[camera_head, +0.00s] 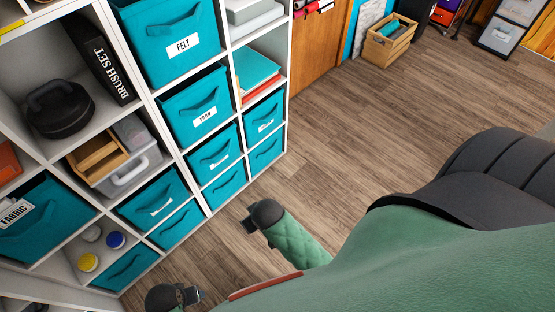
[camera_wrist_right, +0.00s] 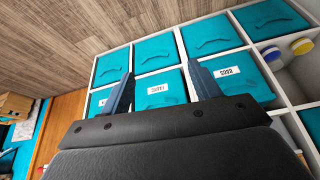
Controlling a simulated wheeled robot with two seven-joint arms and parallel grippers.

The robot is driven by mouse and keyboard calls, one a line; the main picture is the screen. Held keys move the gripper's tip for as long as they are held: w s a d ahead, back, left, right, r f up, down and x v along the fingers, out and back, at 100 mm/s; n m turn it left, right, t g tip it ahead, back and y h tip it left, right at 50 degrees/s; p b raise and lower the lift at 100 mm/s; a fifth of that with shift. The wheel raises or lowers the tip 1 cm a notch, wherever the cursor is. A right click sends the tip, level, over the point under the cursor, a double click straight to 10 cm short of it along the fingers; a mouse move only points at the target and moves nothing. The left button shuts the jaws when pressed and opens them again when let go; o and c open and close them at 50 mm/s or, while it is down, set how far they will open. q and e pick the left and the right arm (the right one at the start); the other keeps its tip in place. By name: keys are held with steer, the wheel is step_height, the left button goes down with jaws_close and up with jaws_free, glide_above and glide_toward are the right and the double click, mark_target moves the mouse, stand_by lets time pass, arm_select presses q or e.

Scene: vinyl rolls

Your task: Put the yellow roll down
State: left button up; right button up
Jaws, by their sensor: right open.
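The likely yellow roll (camera_head: 87,262) shows as a round yellow end in a low compartment of the white shelf, at the lower left of the head view. A blue-ended roll (camera_head: 115,240) and a pale one (camera_head: 91,232) share that compartment. In the right wrist view the yellow end (camera_wrist_right: 302,46) is at the right edge, beside the blue one (camera_wrist_right: 271,53). My right gripper (camera_wrist_right: 162,88) is open, with nothing between its fingers. Teal bins show behind it, and the yellow roll is off to its right. I cannot make out my left gripper.
The white shelf (camera_head: 287,88) fills the left of the head view, with teal bins (camera_head: 195,105) in many compartments. Wooden floor (camera_head: 360,130) is open to its right. A wooden crate (camera_head: 390,40) stands at the back. Parts of my green body cover the lower right.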

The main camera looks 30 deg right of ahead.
steer(key=s+d+f+g, duration=0.2)
steer(key=s+f+g, duration=0.1)
steer(key=s, duration=0.8)
steer(key=shift+d+f+g, duration=0.15)
steer(key=shift+f+g, duration=0.15)
steer(key=shift+f, duration=0.5)
steer(key=shift+s, duration=0.1)
stand_by(0.5)
